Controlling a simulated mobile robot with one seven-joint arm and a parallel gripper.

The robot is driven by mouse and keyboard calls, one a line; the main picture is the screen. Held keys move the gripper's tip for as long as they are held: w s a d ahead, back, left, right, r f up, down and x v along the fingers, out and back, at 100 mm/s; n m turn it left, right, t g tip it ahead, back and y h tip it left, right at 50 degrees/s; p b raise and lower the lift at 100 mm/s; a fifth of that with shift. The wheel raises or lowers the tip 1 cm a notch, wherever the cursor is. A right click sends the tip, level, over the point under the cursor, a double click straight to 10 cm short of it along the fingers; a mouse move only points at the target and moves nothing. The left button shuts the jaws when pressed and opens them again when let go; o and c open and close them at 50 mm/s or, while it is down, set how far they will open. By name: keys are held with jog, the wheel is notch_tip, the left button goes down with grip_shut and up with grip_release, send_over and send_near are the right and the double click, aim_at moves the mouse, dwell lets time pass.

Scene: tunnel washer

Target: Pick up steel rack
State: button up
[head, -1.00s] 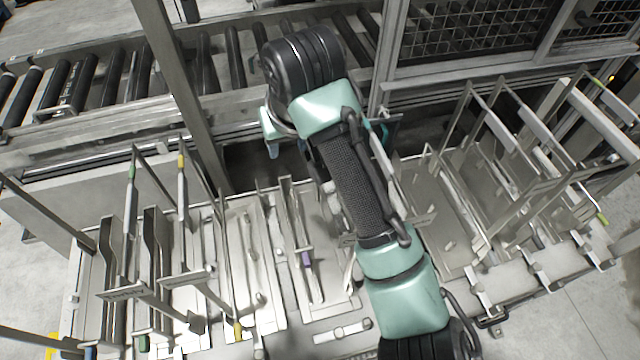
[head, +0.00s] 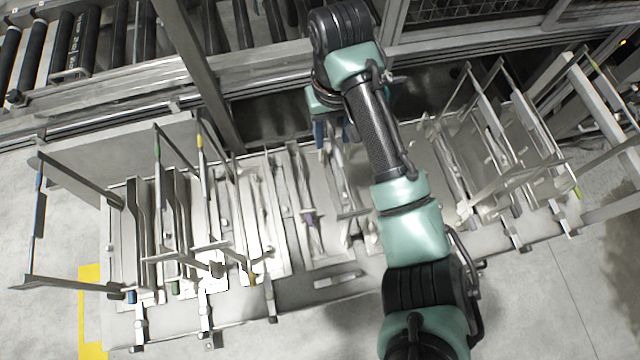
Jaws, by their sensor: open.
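Several steel racks stand upright on a metal table (head: 330,283). A steel rack at the far left (head: 75,178) has a thin frame with a blue band. A steel rack with a green band (head: 160,185) and one with a yellow band (head: 203,165) stand beside it. Larger steel racks (head: 535,130) stand on the right side. I cannot tell which one the task names. My gripper (head: 333,142) points down near the table's back edge, between the left and right groups. It is open, and no rack is visible in it. My arm hides part of the table's middle.
A roller conveyor (head: 110,45) runs behind the table at the upper left. A grey metal post (head: 212,85) rises in front of it, left of my arm. A mesh-fronted steel frame (head: 480,20) stands at the back right. Concrete floor is open in front.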

notch_tip(320, 180, down, 7)
jog(key=p, duration=0.3)
jog(key=shift+d, duration=0.2)
jog(key=shift+r, duration=0.1)
jog(key=shift+c, duration=0.2)
grip_shut()
dwell(1.0)
jog(key=shift+w+r, duration=0.15)
jog(key=shift+r, duration=0.05)
